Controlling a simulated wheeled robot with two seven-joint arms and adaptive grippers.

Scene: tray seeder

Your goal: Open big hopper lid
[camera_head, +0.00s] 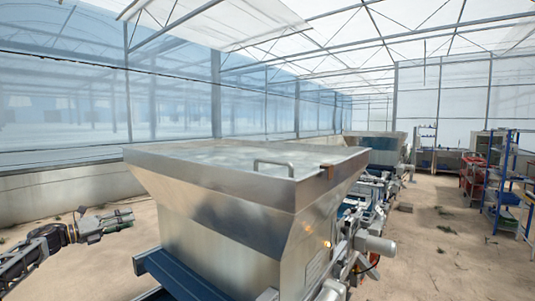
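The big metal hopper (225,205) stands in front of me, wide at the top and narrowing downward. Its lid (225,154) is a shiny flat panel lying level within the rim, and it looks closed. A metal bar handle (273,162) stands up from the lid near its right front edge. My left gripper (128,219) is left of the hopper, lower than the rim and apart from it. It points right and seems empty; its fingers are too small to tell open from shut. My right gripper is not in view.
A blue beam (190,275) runs along the hopper's lower front. Machinery with a motor (380,246) is at its right. Blue shelving (505,185) stands far right. Open floor lies between.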

